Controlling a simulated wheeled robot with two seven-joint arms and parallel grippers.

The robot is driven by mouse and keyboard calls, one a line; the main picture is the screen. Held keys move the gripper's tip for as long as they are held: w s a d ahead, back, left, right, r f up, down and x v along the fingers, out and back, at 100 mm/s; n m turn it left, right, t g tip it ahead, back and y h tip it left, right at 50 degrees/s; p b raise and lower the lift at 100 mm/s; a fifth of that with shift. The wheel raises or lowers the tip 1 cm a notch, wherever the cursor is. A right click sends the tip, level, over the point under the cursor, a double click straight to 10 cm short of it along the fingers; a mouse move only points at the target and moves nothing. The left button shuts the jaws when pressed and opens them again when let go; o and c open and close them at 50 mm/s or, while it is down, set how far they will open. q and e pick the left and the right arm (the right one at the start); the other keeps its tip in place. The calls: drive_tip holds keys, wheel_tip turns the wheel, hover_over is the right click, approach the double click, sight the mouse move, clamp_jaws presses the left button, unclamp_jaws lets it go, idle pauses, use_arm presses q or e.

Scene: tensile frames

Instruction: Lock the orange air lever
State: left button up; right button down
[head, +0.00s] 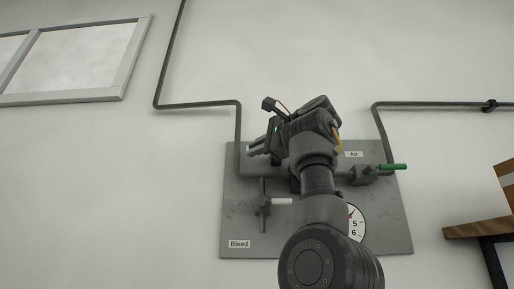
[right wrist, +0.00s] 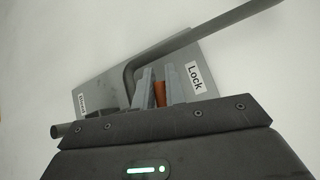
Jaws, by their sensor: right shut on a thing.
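The orange lever (right wrist: 160,94) shows in the right wrist view as a short orange piece between the two grey fingers of my right gripper (right wrist: 161,88). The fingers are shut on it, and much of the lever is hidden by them. A white "Lock" label (right wrist: 195,76) is just right of the fingers. In the head view my right gripper (head: 257,147) is at the upper left of the grey panel (head: 235,215), and the orange lever is hidden there. My left gripper is not in view.
A green lever (head: 393,167) points right near the "Air" label (head: 354,154). A white lever (head: 282,201) sits above the "Bleed" label (head: 239,243). My arm partly covers a gauge (head: 357,222). Pipes (head: 200,104) run along the wall. A wooden shelf (head: 480,229) is at right.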

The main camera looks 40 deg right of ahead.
drive_tip(key=c, duration=1.5)
unclamp_jaws()
drive_tip(key=shift+a, duration=0.1)
drive_tip(key=shift+o, duration=0.2)
drive_tip(key=shift+s, duration=0.1)
drive_tip(key=shift+s+f+b, duration=0.15)
drive_tip(key=shift+s+b, duration=0.1)
drive_tip(key=shift+b, duration=0.05)
drive_tip(key=s+d+b, duration=0.1)
drive_tip(key=s+b, duration=0.2)
drive_tip(key=s, duration=0.7)
drive_tip(key=shift+d+r+b, duration=0.25)
drive_tip(key=shift+d+b, duration=0.1)
drive_tip(key=shift+b, duration=0.05)
